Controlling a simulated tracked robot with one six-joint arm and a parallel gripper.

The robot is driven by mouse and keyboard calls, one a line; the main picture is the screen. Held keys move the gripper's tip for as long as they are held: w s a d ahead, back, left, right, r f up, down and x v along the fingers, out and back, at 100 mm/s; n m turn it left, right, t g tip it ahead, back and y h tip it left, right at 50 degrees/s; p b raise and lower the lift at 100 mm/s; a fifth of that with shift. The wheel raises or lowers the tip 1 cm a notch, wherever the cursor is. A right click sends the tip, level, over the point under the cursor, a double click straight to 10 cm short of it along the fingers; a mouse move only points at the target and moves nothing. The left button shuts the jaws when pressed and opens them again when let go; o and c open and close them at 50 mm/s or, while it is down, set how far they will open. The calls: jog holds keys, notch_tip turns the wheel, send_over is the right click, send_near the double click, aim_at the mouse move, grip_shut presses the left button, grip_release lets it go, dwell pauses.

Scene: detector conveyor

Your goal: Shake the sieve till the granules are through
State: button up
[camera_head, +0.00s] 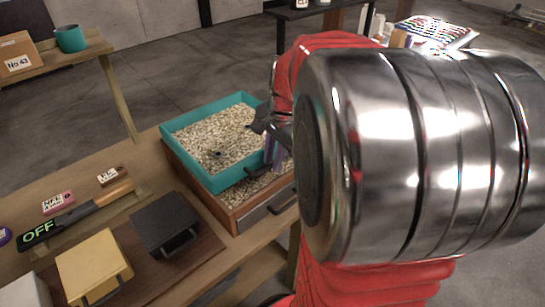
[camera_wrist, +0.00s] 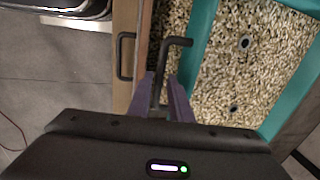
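The sieve (camera_head: 225,183) is a teal rectangular frame full of pale granules (camera_head: 215,133), with a dark piece (camera_head: 216,155) among them. It sits over a wooden box (camera_head: 232,217), set off towards the back, and granules (camera_head: 243,192) show in the box below. The wrist view shows the sieve's teal wall (camera_wrist: 194,50) and two dark round pieces (camera_wrist: 244,44) (camera_wrist: 233,109) in the granules. My gripper (camera_head: 275,152) is at the sieve's right side. Its purple fingers (camera_wrist: 161,84) lie close on both sides of the black sieve handle (camera_wrist: 177,43) and appear shut on it.
The box front has a black handle (camera_wrist: 126,55). On the bench left of it are a black box (camera_head: 165,222), a yellow box (camera_head: 92,265) and a dark bar marked OFF (camera_head: 42,232). A teal mug (camera_head: 70,39) and a carton (camera_head: 18,55) stand on a side shelf.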

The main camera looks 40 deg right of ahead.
grip_shut()
dwell(0.3)
jog(key=s, duration=0.5)
jog(key=shift+s+d, duration=0.1)
jog(key=shift+s, duration=0.3)
jog(key=shift+o, duration=1.5)
grip_release()
notch_tip(320, 180, up, 14)
jog(key=s, duration=0.2)
jog(key=shift+s+f, duration=0.25)
